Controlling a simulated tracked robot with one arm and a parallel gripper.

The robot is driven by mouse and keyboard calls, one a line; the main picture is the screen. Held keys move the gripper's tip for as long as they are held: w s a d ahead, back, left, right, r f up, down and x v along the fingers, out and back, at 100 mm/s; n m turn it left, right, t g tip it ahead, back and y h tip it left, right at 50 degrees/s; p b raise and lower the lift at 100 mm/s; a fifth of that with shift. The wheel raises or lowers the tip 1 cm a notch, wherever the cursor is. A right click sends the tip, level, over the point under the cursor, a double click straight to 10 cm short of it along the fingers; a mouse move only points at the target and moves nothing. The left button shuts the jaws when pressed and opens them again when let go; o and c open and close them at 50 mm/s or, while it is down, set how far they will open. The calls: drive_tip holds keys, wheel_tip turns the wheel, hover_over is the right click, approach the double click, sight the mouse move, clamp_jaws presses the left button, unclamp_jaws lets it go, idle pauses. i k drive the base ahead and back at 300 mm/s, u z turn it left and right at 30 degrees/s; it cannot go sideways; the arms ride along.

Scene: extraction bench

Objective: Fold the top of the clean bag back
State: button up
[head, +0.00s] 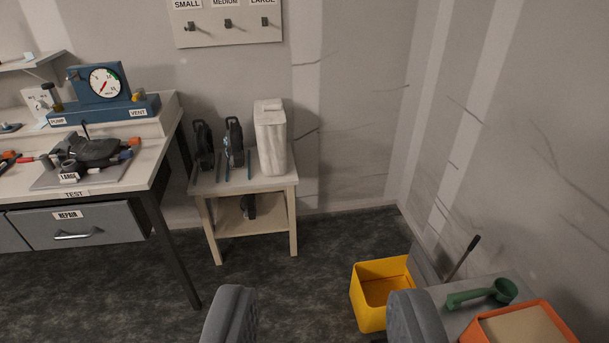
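A tall, pale, whitish bag (270,140) stands upright on a small wooden side table (245,184) against the back wall. Its top looks flat and closed over, but the detail is too small to tell whether it is folded. No label on it can be read, so I cannot tell for sure that it is the clean bag. My gripper (320,314) shows as two grey fingers at the bottom edge.
Black devices (234,143) stand beside the bag. A workbench (125,185) with a blue gauge unit (98,88) is at left. A yellow bin (368,303), green scoop (485,294) and orange container (545,311) are at lower right. Floor before the side table is clear.

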sight(266, 112)
drive_tip(key=u, duration=0.05)
drive_tip(key=i, duration=1.3)
drive_tip(key=u, duration=0.15)
drive_tip(key=i, duration=2.5)
drive_tip(key=u, duration=0.15)
